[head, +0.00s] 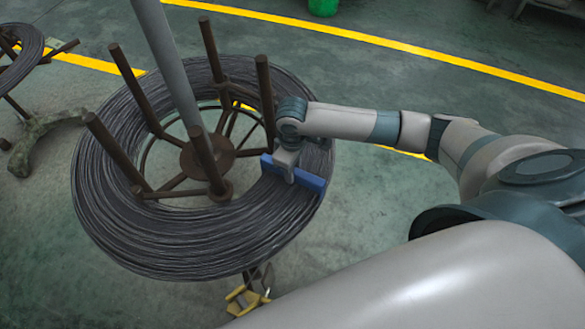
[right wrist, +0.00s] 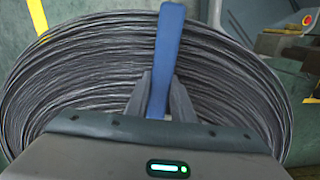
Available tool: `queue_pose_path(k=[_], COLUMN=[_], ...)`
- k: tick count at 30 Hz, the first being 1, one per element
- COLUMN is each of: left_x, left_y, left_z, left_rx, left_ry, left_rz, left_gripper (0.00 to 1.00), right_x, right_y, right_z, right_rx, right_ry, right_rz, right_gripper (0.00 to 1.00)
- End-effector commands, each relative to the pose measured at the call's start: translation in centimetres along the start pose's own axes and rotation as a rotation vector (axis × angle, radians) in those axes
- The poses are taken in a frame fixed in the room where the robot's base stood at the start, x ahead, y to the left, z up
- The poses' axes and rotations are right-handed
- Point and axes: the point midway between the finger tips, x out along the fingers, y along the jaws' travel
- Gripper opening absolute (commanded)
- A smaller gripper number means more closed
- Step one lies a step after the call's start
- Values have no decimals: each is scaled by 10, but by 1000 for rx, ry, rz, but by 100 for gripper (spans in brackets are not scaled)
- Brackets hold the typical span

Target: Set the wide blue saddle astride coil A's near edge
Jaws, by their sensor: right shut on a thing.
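The large coil of dark wire (head: 175,232), which I take as coil A, sits around a brown spoked frame. The wide blue saddle (head: 312,182) is over the right side of the coil's ring, lying across the wire strands. My right gripper (head: 286,174) is shut on the saddle from above. In the right wrist view the saddle (right wrist: 169,45) stands between the two grey fingers (right wrist: 160,92), with the coil's strands (right wrist: 90,75) behind it. I cannot tell whether the saddle touches the wire. My left gripper is out of view.
Brown upright posts (head: 265,100) and a grey pole (head: 170,60) rise from the coil's middle. Another coil (head: 20,55) stands at the far left. A yellow object (head: 246,298) is below the coil's front. Green floor to the right is mostly clear.

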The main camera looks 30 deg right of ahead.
Motion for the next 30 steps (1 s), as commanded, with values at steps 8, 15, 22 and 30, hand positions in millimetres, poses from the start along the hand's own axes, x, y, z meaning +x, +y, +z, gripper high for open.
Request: queue_pose_path(k=[8, 15, 22, 30], left_x=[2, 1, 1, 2], left_y=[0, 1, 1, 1], left_z=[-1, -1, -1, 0], left_rx=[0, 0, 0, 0], left_ry=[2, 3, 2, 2], left_rz=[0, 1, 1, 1], left_gripper=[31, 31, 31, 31], right_x=[5, 5, 5, 4], right_y=[0, 0, 0, 0], right_z=[0, -1, 0, 0], right_rx=[-1, -1, 0, 0], right_ry=[1, 2, 1, 1], right_rz=[0, 0, 0, 0], right_gripper=[0, 0, 44, 44])
